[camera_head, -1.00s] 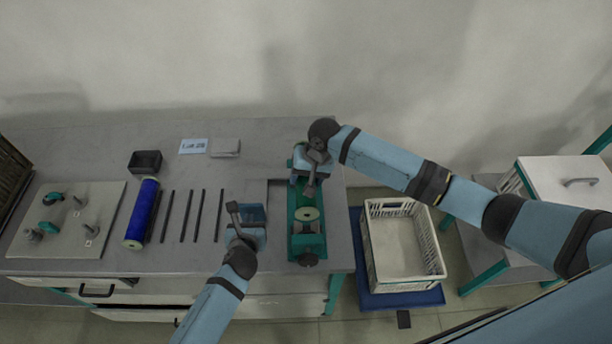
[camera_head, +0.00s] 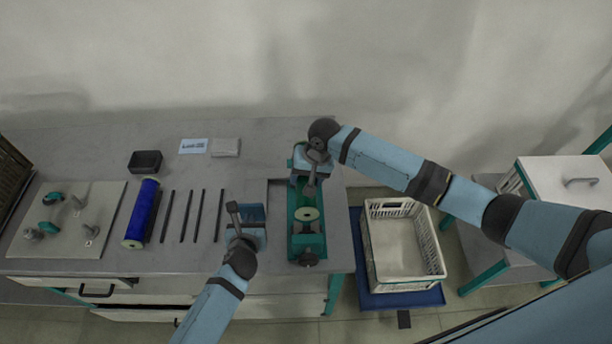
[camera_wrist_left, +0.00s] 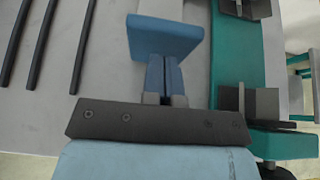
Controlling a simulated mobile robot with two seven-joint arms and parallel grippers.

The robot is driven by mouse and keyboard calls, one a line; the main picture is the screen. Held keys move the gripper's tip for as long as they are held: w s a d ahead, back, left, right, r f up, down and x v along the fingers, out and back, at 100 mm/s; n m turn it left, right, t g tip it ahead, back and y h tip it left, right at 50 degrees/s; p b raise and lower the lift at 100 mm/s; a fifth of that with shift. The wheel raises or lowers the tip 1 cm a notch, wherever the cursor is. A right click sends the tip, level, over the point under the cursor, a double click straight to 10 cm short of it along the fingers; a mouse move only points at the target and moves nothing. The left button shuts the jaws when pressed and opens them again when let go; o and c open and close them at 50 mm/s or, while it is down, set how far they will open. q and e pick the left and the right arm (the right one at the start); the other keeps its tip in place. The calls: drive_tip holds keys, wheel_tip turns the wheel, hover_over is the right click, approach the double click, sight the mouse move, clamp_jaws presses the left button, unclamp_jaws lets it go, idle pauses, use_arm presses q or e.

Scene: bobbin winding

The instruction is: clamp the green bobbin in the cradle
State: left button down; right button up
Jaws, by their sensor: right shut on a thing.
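The green bobbin (camera_head: 307,199) shows its pale round end towards me in the head view. My right gripper (camera_head: 309,190) is shut on it from above, covering part of it. The bobbin is over the long teal cradle (camera_head: 293,240); its exact height above the bed is hard to tell. In the left wrist view the cradle (camera_wrist_left: 233,55) has two grey brackets and no bobbin shows between them. My left gripper (camera_head: 252,213) is left of the cradle, apart from it. Its blue fingers (camera_wrist_left: 165,45) look close together with nothing seen between them.
A blue bobbin (camera_head: 142,213) and several dark rods (camera_head: 184,215) lie on the table to the left. A pegged board (camera_head: 60,235), a black box (camera_head: 145,162) and a label card (camera_head: 193,146) are further off. A white crate (camera_head: 434,245) stands right of the table.

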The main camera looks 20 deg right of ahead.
sight(250, 208)
idle(0.6)
use_arm(q)
drive_tip(key=shift+w+d+r, duration=0.1)
drive_tip(key=shift+w+d, duration=0.15)
drive_tip(key=shift+w, duration=0.65)
drive_tip(key=shift+w+d+f, duration=0.1)
drive_tip(key=shift+w+d, duration=0.15)
drive_tip(key=shift+w, duration=0.6)
drive_tip(key=shift+w+d+r, duration=0.1)
drive_tip(key=shift+w+d, duration=0.15)
drive_tip(key=shift+w, duration=0.65)
use_arm(e)
drive_tip(key=shift+f, duration=2.95)
drive_tip(key=shift+f, duration=0.1)
drive_tip(key=shift+f, duration=1.3)
drive_tip(key=o, duration=1.1)
drive_tip(key=shift+o, duration=0.2)
